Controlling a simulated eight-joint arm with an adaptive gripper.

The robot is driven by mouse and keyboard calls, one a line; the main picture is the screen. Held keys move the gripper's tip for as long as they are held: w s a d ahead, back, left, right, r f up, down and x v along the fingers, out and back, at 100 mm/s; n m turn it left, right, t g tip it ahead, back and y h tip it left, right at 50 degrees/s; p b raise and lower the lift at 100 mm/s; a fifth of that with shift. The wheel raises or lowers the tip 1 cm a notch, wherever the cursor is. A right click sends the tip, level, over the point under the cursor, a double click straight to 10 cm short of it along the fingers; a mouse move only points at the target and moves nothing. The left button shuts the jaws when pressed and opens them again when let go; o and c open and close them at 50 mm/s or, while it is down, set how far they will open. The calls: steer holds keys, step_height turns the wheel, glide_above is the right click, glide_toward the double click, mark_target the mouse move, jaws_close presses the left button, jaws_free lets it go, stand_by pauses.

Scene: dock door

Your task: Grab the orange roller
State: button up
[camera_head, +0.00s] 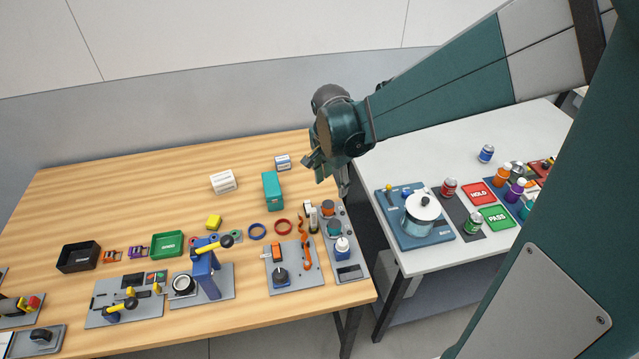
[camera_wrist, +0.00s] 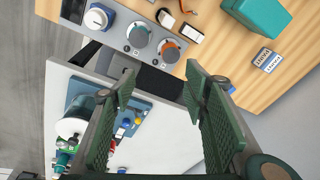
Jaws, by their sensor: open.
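A round orange-topped piece (camera_head: 327,207) sits at the far end of a narrow grey panel (camera_head: 349,272) on the wooden table's right edge. I cannot tell for sure that it is the orange roller. Another orange piece (camera_head: 302,224) and an orange lever-like part (camera_head: 307,252) stand left of the panel. My gripper (camera_head: 330,182) is open and empty above the table's right edge. In the wrist view its fingers (camera_wrist: 158,88) are spread, with the orange-topped piece beyond their tips.
A teal box (camera_head: 272,190) and a small white-blue box (camera_head: 283,162) lie left of my gripper. A white table (camera_head: 463,140) with a pot (camera_head: 421,212) and cans stands right, across a gap. The wooden table's back left is clear.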

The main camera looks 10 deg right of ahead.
mark_target(328, 204)
steer(key=w+f+m, duration=0.1)
steer(key=f, duration=0.1)
steer(key=w+f+m+g, duration=0.1)
steer(key=f, duration=0.2)
steer(key=w+a+f+m, duration=0.1)
steer(key=w+f, duration=0.1)
steer(key=shift+f, duration=0.25)
steer(key=shift+f, duration=0.15)
steer(key=shift+w+d+f, duration=0.1)
steer(key=shift+d+f, duration=0.1)
steer(key=shift+f, duration=0.95)
steer(key=shift+f, duration=0.15)
steer(key=shift+w+d+f, duration=0.1)
steer(key=shift+f, duration=1.1)
steer(key=shift+w+d+f, duration=0.1)
steer(key=shift+f, duration=1.1)
steer(key=c, duration=1)
